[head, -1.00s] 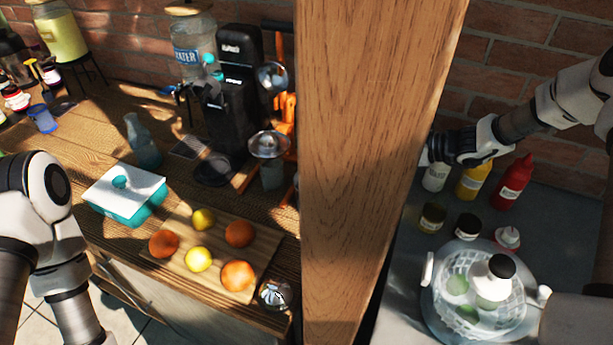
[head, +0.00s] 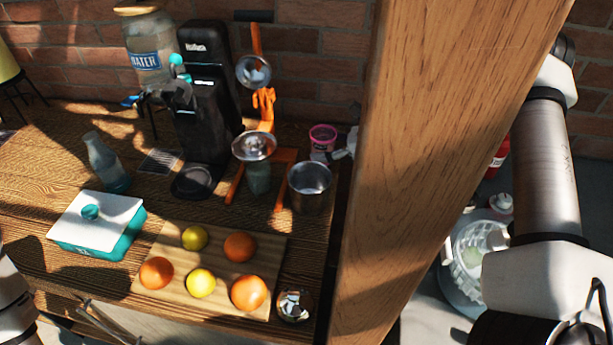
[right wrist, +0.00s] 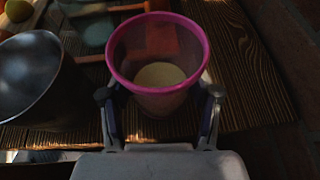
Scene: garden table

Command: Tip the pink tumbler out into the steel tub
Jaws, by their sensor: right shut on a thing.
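The pink tumbler (head: 322,138) stands upright at the back of the wooden counter, just left of the wooden post, partly in shade. My right gripper (head: 343,150) reaches it from behind the post and is shut around its sides. In the right wrist view the tumbler (right wrist: 158,72) sits between both fingers (right wrist: 160,98), with pale beige contents inside. I cannot tell if its base touches the counter. The steel tub (head: 310,192) stands in front of the tumbler; it also shows at left in the right wrist view (right wrist: 32,78).
The wooden post (head: 430,150) hides part of my right arm. An orange-framed press (head: 258,100) stands left of the tub. A cutting board (head: 222,262) with fruit and a small shiny bowl (head: 294,305) lie nearer the front. A brick wall (head: 320,40) is behind.

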